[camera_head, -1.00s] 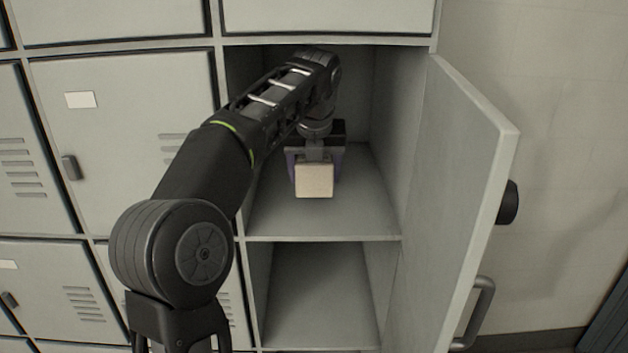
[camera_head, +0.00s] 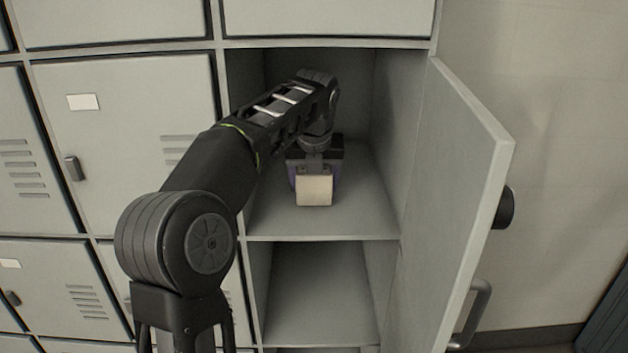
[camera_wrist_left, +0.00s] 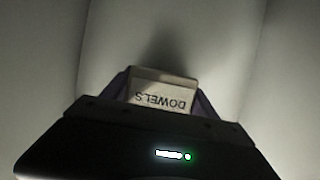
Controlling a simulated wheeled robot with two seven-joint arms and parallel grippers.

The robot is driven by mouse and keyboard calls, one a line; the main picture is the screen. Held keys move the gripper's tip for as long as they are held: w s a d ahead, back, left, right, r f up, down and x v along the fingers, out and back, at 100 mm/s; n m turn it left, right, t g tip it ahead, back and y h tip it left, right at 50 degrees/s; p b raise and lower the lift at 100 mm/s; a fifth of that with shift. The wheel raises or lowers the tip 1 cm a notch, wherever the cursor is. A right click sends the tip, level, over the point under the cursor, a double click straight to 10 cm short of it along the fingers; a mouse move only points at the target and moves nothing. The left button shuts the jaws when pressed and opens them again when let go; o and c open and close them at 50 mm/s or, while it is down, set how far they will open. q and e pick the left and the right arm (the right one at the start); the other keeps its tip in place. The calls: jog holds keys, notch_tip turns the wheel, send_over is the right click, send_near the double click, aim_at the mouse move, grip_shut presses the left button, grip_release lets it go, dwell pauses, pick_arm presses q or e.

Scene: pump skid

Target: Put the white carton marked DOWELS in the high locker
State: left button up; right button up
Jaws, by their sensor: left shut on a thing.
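The white carton marked DOWELS (camera_head: 314,191) is inside the upper open compartment of the locker (camera_head: 372,205). My left gripper (camera_head: 316,178) is shut on the carton from above, with its fingers at the carton's sides. In the left wrist view the carton (camera_wrist_left: 162,92) shows its DOWELS label upside down between the fingers. The carton is low, close over the compartment floor; I cannot tell whether it touches. My right gripper is not in view.
The locker door (camera_head: 455,190) stands open to the right. A lower open compartment (camera_head: 318,295) lies beneath the shelf. Closed lockers (camera_head: 125,130) are on the left. The shelf floor around the carton is clear.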

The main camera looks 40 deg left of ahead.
pick_arm(q)
jog(key=shift+f, duration=0.1)
jog(key=o, duration=1.7)
jog(key=shift+c, duration=0.2)
